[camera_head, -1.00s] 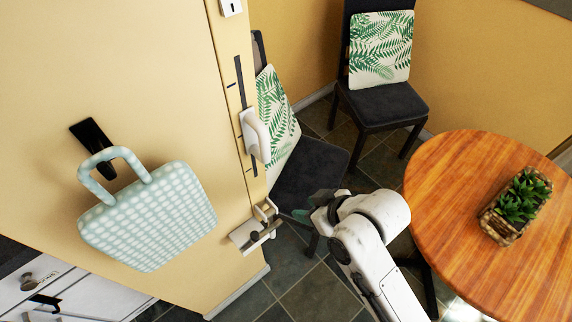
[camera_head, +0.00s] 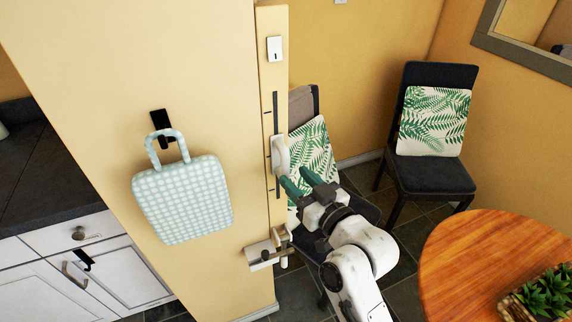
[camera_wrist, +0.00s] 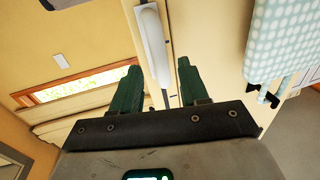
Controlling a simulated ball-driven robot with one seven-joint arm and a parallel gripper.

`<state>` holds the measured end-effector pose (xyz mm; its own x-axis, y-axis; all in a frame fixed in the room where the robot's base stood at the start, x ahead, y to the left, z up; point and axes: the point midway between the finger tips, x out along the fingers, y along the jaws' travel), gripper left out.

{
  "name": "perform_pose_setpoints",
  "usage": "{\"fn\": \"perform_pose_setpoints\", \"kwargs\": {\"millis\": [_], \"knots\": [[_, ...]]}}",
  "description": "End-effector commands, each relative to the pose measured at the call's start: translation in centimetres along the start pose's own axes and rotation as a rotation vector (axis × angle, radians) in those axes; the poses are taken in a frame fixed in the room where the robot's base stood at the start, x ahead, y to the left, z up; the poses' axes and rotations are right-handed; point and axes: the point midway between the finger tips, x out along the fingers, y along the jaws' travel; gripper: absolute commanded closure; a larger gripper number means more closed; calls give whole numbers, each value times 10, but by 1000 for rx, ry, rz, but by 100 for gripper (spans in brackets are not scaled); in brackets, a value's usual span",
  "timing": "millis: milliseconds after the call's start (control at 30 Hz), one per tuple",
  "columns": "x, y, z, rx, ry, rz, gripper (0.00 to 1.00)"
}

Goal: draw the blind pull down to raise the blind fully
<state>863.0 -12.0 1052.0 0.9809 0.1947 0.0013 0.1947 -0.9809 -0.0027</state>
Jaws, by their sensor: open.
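The blind pull (camera_head: 281,155) is a white upright handle on a dark vertical slot with tick marks, on the narrow end of the yellow wall. It sits around the middle of the slot, with slot showing above and below it. My gripper (camera_head: 296,178), with green fingers, is open just right of and below the handle. In the wrist view the white handle (camera_wrist: 153,40) lies between and beyond the two open green fingers (camera_wrist: 158,66); whether they touch it I cannot tell. A pale slatted surface beside a bright wood-framed opening (camera_wrist: 85,85), possibly the blind, shows at left there.
A checked bag (camera_head: 185,200) hangs on the wall left of the slot. A bracket with a knob (camera_head: 262,254) juts out below the slot. A chair with a leaf-print cushion (camera_head: 312,150) stands behind my gripper. A round wooden table (camera_head: 470,250) is at right.

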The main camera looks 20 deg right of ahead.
Motion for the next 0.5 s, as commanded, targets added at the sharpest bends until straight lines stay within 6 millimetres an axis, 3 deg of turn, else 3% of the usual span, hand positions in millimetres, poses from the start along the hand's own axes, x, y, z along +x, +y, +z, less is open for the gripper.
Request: {"fn": "perform_pose_setpoints", "kwargs": {"millis": [200, 500], "knots": [[36, 0, -2, 0, 0, -1, 56], [51, 0, 0, 0, -1, 0, 56]]}}
